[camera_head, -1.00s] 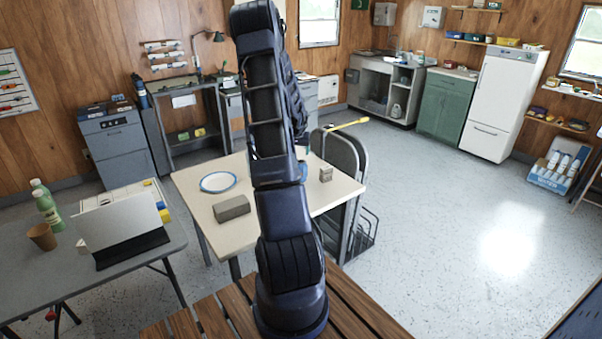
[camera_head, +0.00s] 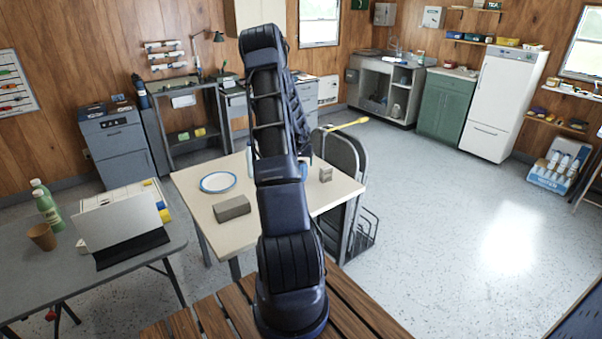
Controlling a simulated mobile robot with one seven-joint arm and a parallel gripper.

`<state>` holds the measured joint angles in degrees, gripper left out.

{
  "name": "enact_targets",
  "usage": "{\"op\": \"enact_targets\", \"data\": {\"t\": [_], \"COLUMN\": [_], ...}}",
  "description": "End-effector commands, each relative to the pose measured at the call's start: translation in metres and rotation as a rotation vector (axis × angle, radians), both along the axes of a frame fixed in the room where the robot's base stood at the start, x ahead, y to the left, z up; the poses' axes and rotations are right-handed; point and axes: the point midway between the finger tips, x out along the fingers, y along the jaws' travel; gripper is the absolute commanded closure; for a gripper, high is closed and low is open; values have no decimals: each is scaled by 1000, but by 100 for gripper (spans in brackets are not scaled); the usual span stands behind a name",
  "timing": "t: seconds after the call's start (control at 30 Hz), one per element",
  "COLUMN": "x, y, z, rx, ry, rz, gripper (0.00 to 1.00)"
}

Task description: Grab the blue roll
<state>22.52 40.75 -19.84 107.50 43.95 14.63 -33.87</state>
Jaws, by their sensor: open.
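A small patch of something blue (camera_head: 304,168) shows at the right edge of my arm, over the cream table (camera_head: 205,205). My arm hides most of it, so I cannot tell whether it is the blue roll. My arm rises through the middle of the view and reaches away over the table. Its far end and my gripper are hidden behind its own links, so I see no fingers and no hold on anything.
On the cream table are a blue-rimmed plate (camera_head: 218,182), a grey-brown block (camera_head: 232,208) and a small grey box (camera_head: 326,174). Folded chairs (camera_head: 345,160) stand at its right side. A grey table (camera_head: 165,255) with a laptop (camera_head: 120,225) is at left. The right floor is clear.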

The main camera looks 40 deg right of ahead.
Motion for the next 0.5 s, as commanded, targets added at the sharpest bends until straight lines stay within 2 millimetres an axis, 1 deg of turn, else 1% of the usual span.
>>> {"op": "enact_targets", "data": {"t": [0.03, 0.23, 0.33, 0.5], "x": [2, 11, 13, 14], "y": [-2, -10, -11, -11], "z": [-7, -29, -34, -34], "rx": [1, 0, 0, 0], "ry": [2, 1, 0, 0], "rz": [0, 0, -1, 0], "gripper": [23, 23, 23, 23]}}
